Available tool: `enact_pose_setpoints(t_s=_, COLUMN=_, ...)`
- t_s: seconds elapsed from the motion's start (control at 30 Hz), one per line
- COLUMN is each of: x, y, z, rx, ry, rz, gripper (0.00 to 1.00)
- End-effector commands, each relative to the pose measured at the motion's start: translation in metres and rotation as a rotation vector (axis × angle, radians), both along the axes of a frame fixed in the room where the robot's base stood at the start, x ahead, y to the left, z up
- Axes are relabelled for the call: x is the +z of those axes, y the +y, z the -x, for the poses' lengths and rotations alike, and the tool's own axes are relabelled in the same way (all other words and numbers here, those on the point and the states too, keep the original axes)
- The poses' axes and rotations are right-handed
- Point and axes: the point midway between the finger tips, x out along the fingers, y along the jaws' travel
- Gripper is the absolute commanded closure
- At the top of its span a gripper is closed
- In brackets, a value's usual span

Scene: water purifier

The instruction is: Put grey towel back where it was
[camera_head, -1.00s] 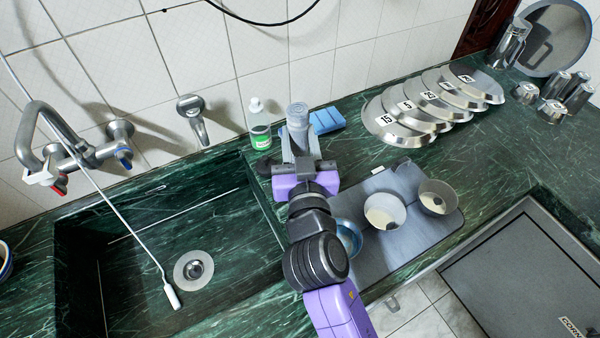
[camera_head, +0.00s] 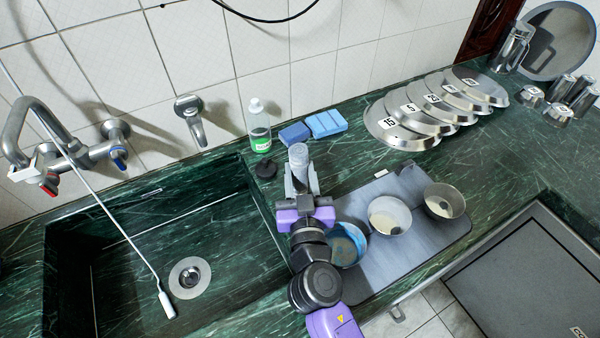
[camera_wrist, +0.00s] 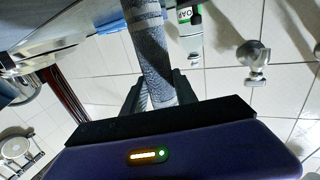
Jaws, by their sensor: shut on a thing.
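I cannot tell whether the towel touches the counter.
A blue bowl (camera_head: 346,246) and two metal bowls (camera_head: 390,216) are on the grey board (camera_head: 385,270). The sink (camera_head: 130,265) lies left. Plates (camera_head: 402,128) stand at back right.

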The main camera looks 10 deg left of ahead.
Motion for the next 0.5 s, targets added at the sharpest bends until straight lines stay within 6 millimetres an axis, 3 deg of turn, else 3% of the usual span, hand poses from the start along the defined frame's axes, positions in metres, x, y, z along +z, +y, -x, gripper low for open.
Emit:
enact_pose_setpoints(t_s=0.2, x=-0.0033, y=-0.0002, z=-0.0002, rx=-0.001, ry=-0.001, rz=-0.001, gripper=1.0)
enact_pose_setpoints(t_s=0.23, x=-0.0031, y=-0.0003, z=-0.0003, rx=-0.001, ry=0.0, rz=-0.001, gripper=0.64)
enact_pose_setpoints(t_s=0.3, x=-0.0021, y=-0.0002, z=-0.0002, rx=-0.001, ry=0.0, rz=0.0, gripper=0.5)
enact_pose_setpoints(t_s=0.33, x=-0.0021, y=-0.0002, z=-0.0002, rx=-0.001, ry=0.0, rz=0.0, gripper=0.44)
enact_pose_setpoints(t_s=0.5, x=-0.002, y=-0.0002, z=-0.0002, rx=-0.001, ry=0.0, rz=0.0, gripper=0.44)
